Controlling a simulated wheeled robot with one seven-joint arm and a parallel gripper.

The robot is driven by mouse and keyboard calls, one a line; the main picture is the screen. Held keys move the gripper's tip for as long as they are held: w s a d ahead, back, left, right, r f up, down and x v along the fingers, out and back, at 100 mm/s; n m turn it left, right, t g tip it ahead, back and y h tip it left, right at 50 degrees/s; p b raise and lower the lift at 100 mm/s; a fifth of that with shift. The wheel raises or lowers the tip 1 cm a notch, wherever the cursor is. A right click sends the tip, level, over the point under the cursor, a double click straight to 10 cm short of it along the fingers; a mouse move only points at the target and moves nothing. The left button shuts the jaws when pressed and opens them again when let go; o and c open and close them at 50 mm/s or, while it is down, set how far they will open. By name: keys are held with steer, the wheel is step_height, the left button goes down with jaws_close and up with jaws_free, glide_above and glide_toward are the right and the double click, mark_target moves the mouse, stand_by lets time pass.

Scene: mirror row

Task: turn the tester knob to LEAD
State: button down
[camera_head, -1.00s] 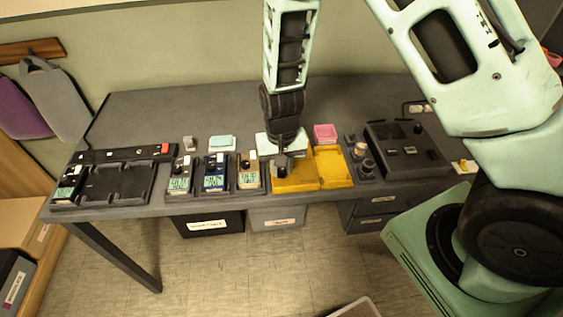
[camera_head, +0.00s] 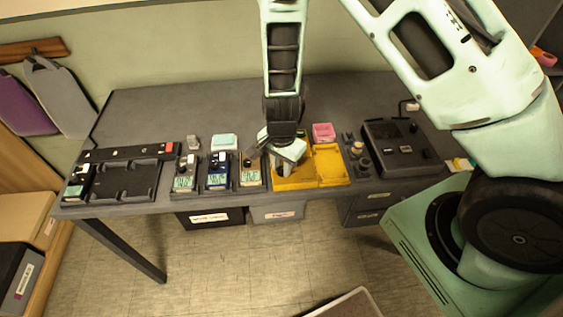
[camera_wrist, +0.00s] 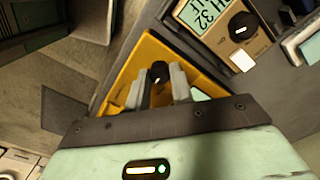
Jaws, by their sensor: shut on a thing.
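The tester's black knob (camera_wrist: 159,71) stands between the two fingertips of my gripper (camera_wrist: 158,84) in the wrist view. The gripper is shut on it, and a small pale mark shows on the knob. The knob lies inside an open yellow case (camera_wrist: 128,88). A pale green patch, perhaps the tester's screen (camera_wrist: 201,95), is partly hidden by a finger. In the head view my gripper (camera_head: 285,158) is over the left half of the yellow case (camera_head: 330,165) and hides the tester. I cannot read the LEAD label or the knob's setting.
Several meters with screens stand left of the case, the closest a tan meter (camera_head: 251,175). A black charging tray (camera_head: 130,181) is at the far left. A dark console (camera_head: 400,145) stands at right, and a pink pad (camera_head: 323,131) lies behind the case.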

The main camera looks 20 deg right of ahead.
mark_target(281, 169)
steer(key=shift+m, duration=0.5)
steer(key=c, duration=1.2)
jaws_free()
step_height(281, 169, up, 17)
steer(key=p, duration=0.1)
steer(key=shift+r, duration=0.2)
steer(key=s+a+r+n, duration=0.3)
steer(key=s+r+n, duration=0.2)
steer(key=s+n, duration=0.5)
steer(key=s+a+r+n, duration=0.3)
steer(key=s+r+n, duration=0.2)
steer(key=s+n, duration=0.5)
steer(key=shift+s+a+n+y, duration=0.15)
steer(key=shift+s+n+y, duration=0.15)
steer(key=shift+s, duration=0.05)
